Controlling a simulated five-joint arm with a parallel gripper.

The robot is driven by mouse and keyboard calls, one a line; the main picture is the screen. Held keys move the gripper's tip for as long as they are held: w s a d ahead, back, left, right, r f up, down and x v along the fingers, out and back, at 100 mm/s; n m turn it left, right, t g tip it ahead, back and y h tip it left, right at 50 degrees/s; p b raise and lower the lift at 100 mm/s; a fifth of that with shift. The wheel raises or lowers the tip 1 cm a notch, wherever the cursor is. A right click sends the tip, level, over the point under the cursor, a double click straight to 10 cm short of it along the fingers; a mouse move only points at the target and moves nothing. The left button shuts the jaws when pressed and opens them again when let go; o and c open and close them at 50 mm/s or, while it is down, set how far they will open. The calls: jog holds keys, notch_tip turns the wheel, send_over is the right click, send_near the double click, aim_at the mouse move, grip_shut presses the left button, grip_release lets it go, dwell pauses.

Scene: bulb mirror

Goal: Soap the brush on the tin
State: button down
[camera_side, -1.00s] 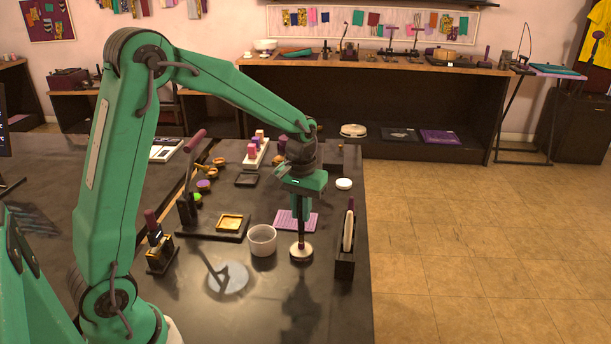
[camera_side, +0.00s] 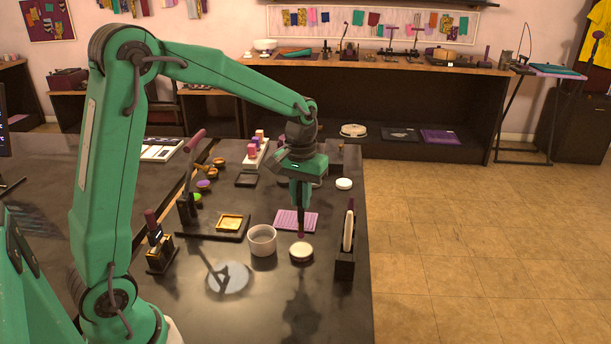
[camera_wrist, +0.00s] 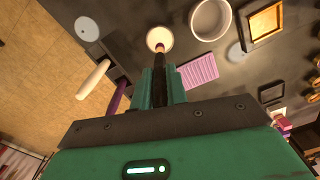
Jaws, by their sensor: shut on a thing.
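The tin (camera_side: 301,252) is a small, round, pale-topped pot standing on the dark table; it also shows in the wrist view (camera_wrist: 159,35). My gripper (camera_side: 300,205) is above it, shut on the upright brush (camera_side: 301,222), which has a dark handle and a purplish lower end. In the wrist view the brush (camera_wrist: 160,63) runs out from between my gripper's fingers (camera_wrist: 160,88), its end overlapping the tin's near edge. In the side view the brush's end is just above the tin's far rim. Whether any soap is on it is too small to tell.
A white cup (camera_side: 262,241) stands close left of the tin. A dark holder (camera_side: 345,262) with a pale upright piece stands to the right. A lilac ribbed mat (camera_side: 296,221) lies behind. A round mirror-like disc (camera_side: 230,278) lies at front left. The table front is clear.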

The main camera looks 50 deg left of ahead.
jog(key=shift+r, duration=1.6)
